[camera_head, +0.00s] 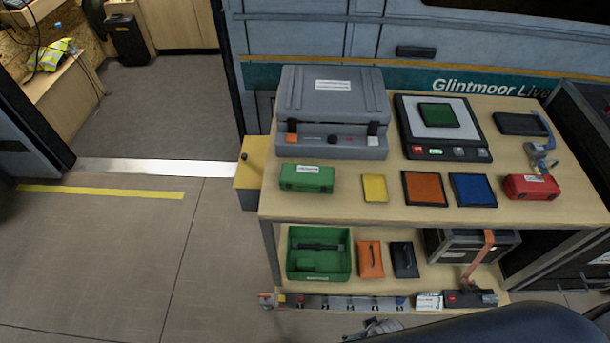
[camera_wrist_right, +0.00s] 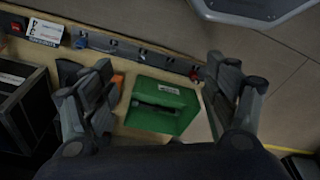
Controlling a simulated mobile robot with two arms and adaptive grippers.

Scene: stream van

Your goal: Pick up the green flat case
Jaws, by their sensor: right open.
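A flat green square case (camera_head: 438,115) lies on the light plate of a black scale (camera_head: 461,145) on the upper shelf, towards the back. A thicker green case with a white label (camera_head: 307,178) lies at the front left of that shelf. My right gripper (camera_wrist_right: 158,75) is open and empty in the right wrist view, its fingers spread with the lower shelf's green bin (camera_wrist_right: 160,105) seen between them. A small part of it appears at the bottom of the head view (camera_head: 375,328), in front of the lower shelf and well away from both green cases. My left gripper is not in view.
The upper shelf (camera_head: 330,208) also holds a big grey case (camera_head: 333,105), yellow (camera_head: 375,188), orange (camera_head: 424,188) and blue (camera_head: 473,190) flat items, and a red case (camera_head: 531,187). A power strip (camera_head: 340,303) lines the lower shelf. Open floor (camera_head: 120,240) lies left.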

